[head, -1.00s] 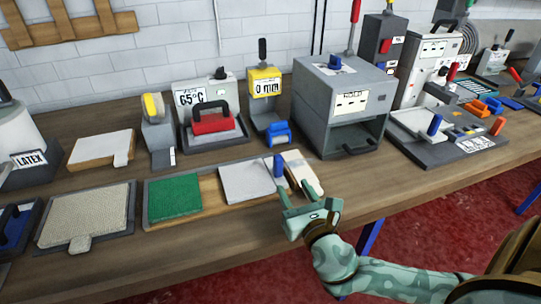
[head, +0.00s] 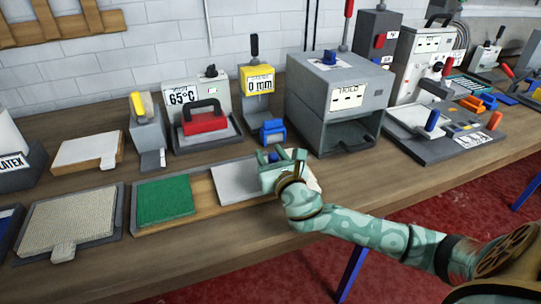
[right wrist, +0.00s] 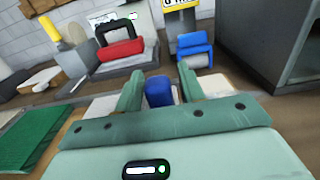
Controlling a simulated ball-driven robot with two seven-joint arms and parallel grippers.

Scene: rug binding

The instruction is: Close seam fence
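A blue upright handle (head: 274,157) stands on the long board, by the pale plate (head: 234,184); I take it for the seam fence's handle, though no label shows. My right gripper (head: 284,159) is at this handle, its fingers pointing toward the back of the bench. In the right wrist view the blue handle (right wrist: 159,92) stands between the two fingers, with a narrow gap seeming to show on each side. The gripper looks open around it. The fence's lower part and much of the white piece at the board's right end are hidden by my gripper. My left gripper is out of view.
A green pad (head: 165,199) lies left of the plate. A grey box machine (head: 337,100) stands close right. The bench front is mostly clear.

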